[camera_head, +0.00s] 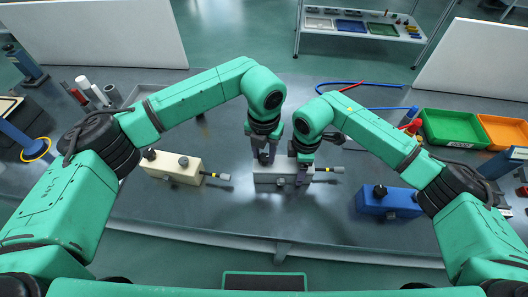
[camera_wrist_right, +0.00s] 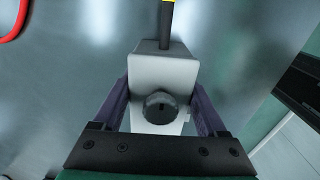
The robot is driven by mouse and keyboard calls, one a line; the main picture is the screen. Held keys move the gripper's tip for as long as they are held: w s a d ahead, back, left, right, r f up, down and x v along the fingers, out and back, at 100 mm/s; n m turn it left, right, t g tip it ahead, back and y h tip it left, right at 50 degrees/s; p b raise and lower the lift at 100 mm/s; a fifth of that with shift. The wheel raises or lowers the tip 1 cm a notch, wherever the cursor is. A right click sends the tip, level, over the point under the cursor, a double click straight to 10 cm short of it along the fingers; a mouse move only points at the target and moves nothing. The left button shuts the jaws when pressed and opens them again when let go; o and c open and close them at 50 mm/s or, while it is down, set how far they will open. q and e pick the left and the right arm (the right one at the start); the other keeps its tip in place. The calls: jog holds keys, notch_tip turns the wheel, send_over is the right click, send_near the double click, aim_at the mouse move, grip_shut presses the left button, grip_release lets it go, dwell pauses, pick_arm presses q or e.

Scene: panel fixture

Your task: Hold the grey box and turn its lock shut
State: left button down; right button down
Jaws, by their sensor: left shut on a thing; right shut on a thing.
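The grey box (camera_head: 272,178) lies on the table between my grippers, with a dark rod banded in yellow on its right. In the right wrist view the box (camera_wrist_right: 145,72) has a dark round knob (camera_wrist_right: 160,107) on it, and the rod points up the picture. My right gripper (camera_wrist_right: 160,95) is shut across the box, one finger on each side; in the head view it is over the right half (camera_head: 300,172). My left gripper (camera_head: 263,160) is shut at the top of the left end, apparently on the lock; its fingers hide what they hold.
A cream box (camera_head: 172,170) with similar knobs and rod stands left, a blue box (camera_head: 390,203) right. Green (camera_head: 455,143) and orange (camera_head: 500,117) trays are at the right. A blue and red hose (camera_head: 350,84) lies behind. The table front is clear.

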aim_at(264, 157)
pick_arm(q)
jog(key=shift+m, duration=1.8)
jog(key=shift+c, duration=2.2)
grip_release()
notch_tip(264, 157, up, 12)
